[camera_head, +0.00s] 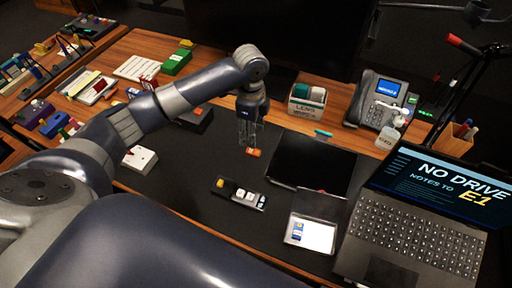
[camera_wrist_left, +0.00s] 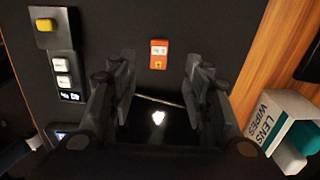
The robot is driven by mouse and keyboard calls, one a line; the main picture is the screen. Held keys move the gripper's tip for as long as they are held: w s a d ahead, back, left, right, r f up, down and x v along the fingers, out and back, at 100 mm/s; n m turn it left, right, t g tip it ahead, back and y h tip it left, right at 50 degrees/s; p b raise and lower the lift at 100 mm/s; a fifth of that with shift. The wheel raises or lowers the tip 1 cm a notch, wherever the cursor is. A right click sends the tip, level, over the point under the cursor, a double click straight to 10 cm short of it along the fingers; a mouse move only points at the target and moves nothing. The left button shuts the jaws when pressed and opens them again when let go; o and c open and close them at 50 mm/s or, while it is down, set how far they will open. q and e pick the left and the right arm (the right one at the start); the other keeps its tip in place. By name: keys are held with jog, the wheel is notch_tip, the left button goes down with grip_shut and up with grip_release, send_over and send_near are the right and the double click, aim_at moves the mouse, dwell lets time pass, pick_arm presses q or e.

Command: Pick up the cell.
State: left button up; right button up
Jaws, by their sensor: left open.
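The cell looks like a small orange piece (camera_head: 254,152) with a pale label, lying on the dark mat in the middle of the table. In the left wrist view the orange cell (camera_wrist_left: 158,63) lies beyond the fingertips, centred across the gap between them. My left gripper (camera_head: 247,135) points down over the mat, close to the cell in the head view. In the left wrist view my left gripper (camera_wrist_left: 160,72) is open, with nothing between its fingers. I cannot tell the exact height above the cell. My right gripper is not in view.
A black panel (camera_head: 233,199) with yellow and white buttons lies in front of the cell. A glossy black slab (camera_head: 315,163) lies to the right. A lens wipes box (camera_head: 306,101), phone (camera_head: 381,98) and laptop (camera_head: 412,230) stand on the right. Bare mat surrounds the cell.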

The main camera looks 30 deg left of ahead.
aim_at(253, 151)
pick_arm(q)
jog(key=f, duration=0.2)
jog(key=shift+s+f, duration=0.25)
jog(key=shift+f, duration=0.15)
jog(key=shift+w+d+f, duration=0.1)
jog(key=shift+f, duration=0.25)
notch_tip(253, 151, down, 5)
jog(key=shift+w+d+r+p, duration=0.1)
jog(key=shift+r+p, duration=0.05)
jog(key=shift+p, duration=0.25)
grip_shut()
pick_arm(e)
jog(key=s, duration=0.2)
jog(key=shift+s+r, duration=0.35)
